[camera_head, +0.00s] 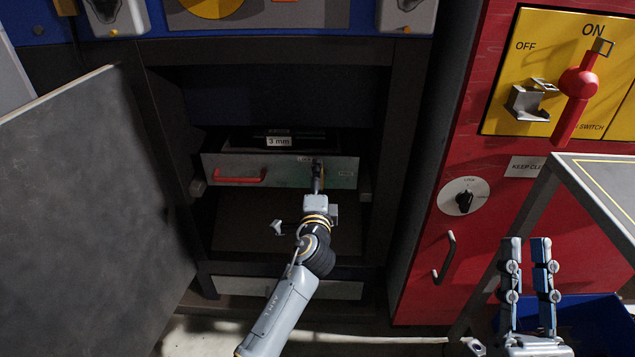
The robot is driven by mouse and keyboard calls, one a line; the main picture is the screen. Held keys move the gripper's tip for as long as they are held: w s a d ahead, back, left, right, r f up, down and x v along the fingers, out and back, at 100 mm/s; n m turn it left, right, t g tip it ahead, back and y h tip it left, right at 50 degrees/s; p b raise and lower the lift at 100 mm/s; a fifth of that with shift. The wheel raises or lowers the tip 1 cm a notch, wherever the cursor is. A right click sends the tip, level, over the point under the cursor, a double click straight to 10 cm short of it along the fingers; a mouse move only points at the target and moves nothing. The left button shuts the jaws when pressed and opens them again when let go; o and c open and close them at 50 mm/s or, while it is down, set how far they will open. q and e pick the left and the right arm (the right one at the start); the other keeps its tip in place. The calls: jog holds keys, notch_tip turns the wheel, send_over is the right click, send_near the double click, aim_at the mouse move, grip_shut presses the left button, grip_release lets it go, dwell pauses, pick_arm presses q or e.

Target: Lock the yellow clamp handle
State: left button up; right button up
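I cannot make out a yellow clamp handle in the head view. A grey-green drawer (280,171) with a red handle (240,179) sits inside the dark open cabinet. My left gripper (318,175) reaches up to the right part of the drawer front. Its fingers are small, dark and seen end-on, so their opening and any contact are unclear. The arm and wrist hide what lies just below them. My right gripper (527,245) is at the lower right with its two fingers pointing up, apart and with nothing between them.
A grey cabinet door (90,190) stands open at the left. A red cabinet (450,130) at the right carries a yellow switch panel (515,75) with a red lever (577,90), a black knob and a handle. A metal-framed table (600,195) and blue bin (597,325) are near my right gripper.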

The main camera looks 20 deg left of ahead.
pick_arm(q)
jog(key=shift+s, duration=0.1)
jog(key=v, duration=1.2)
